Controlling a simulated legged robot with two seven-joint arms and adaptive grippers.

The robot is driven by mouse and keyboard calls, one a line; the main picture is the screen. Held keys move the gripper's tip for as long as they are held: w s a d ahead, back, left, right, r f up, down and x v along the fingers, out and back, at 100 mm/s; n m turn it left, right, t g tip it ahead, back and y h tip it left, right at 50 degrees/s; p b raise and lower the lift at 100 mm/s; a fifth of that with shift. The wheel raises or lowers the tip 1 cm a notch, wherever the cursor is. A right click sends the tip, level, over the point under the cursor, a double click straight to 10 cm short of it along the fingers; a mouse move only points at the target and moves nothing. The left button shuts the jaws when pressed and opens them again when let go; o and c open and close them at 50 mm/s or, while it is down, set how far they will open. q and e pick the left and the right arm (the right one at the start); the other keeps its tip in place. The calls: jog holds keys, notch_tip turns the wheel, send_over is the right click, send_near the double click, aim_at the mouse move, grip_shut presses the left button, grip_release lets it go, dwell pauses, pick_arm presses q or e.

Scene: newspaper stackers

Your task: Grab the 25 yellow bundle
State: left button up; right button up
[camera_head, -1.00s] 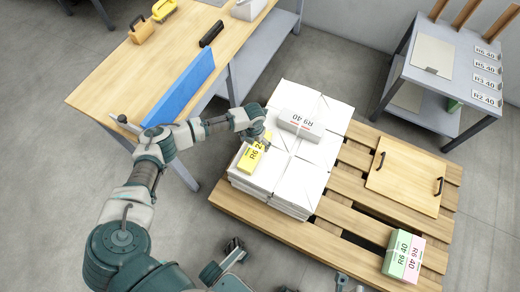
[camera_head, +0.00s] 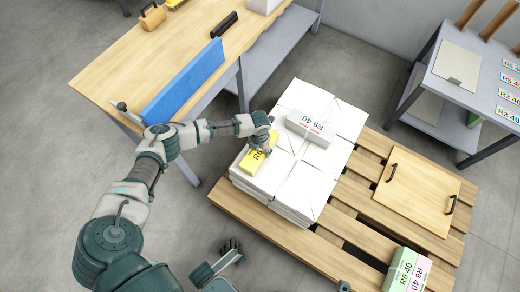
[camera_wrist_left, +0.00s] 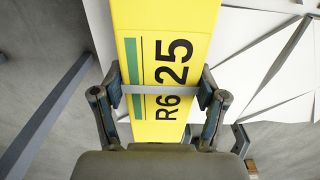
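The yellow bundle (camera_head: 253,160), printed "R6 25" in the left wrist view (camera_wrist_left: 165,60), is at the left part of the white paper stack (camera_head: 290,185). A pale strap crosses it. My left gripper (camera_head: 263,147) reaches over it from the left and hides part of it in the head view. In the left wrist view the two fingers (camera_wrist_left: 160,90) are on opposite sides of the bundle at the strap, with their pads against its edges. Whether the bundle is lifted off the stack is hard to tell.
A grey-white R6 40 bundle (camera_head: 311,127) lies on the stack just right of the yellow one. A wooden pallet (camera_head: 350,225) carries the stack, a handled board (camera_head: 415,190) and green and pink bundles (camera_head: 405,270). A workbench (camera_head: 125,68) with a blue panel (camera_head: 185,82) stands left.

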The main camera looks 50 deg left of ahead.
pick_arm(q)
jog(key=c, duration=0.8)
jog(key=shift+c, duration=1)
jog(key=shift+r, duration=0.15)
